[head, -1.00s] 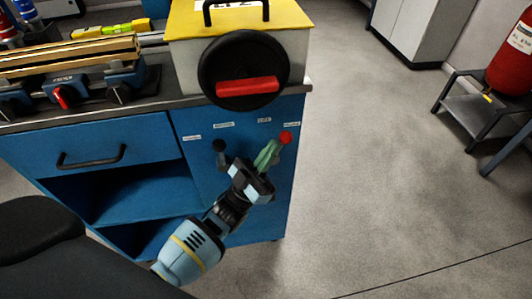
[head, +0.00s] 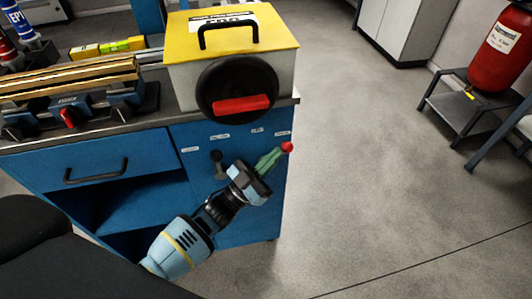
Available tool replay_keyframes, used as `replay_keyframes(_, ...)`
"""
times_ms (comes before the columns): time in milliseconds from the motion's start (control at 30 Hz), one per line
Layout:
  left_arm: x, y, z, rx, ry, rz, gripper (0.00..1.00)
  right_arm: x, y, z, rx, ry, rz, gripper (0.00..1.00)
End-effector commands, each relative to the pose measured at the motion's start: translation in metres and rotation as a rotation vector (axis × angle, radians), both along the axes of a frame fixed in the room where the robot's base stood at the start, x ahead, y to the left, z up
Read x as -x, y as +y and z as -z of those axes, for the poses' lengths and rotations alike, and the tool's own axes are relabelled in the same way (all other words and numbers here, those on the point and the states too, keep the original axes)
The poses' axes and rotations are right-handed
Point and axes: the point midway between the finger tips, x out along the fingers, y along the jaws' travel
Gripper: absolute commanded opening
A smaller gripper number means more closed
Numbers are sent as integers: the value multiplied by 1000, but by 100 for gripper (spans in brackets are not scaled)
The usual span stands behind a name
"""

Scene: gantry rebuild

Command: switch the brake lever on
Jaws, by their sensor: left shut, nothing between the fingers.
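Two levers stand on the front panel of the blue cabinet (head: 262,215). The left lever has a black knob (head: 216,156). The right lever has a red knob (head: 287,147), which shows at the cabinet's right edge. The small labels above them are too blurred to read, so I cannot tell by name which is the brake lever. My left gripper (head: 270,160) is shut and empty. Its green fingers lie just left of the red knob, touching or very close to it. They and the gripper body hide the lever's shaft. My right gripper is not in view.
Above the panel is a yellow-topped box (head: 275,38) with a black handwheel (head: 238,80) and red grip. A drawer handle (head: 97,172) and open shelf are at left. A red extinguisher (head: 497,55) stands on a stand at far right. The floor right of the cabinet is clear.

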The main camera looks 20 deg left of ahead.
Motion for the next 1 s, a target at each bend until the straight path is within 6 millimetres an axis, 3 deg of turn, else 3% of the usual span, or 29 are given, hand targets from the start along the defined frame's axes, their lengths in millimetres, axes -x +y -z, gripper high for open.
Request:
replay_keyframes(33, -3, -2, -8, -35, 16, 1, 0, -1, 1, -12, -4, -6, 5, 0)
replay_keyframes(200, -8, -10, -5, -138, 85, 0, 0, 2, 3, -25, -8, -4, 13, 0)
replay_keyframes(333, -10, -15, 0, -204, 132, 0, 0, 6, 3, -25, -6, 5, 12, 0)
replay_keyframes(1000, -15, -23, 8, -195, 131, -1, 0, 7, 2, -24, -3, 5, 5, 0)
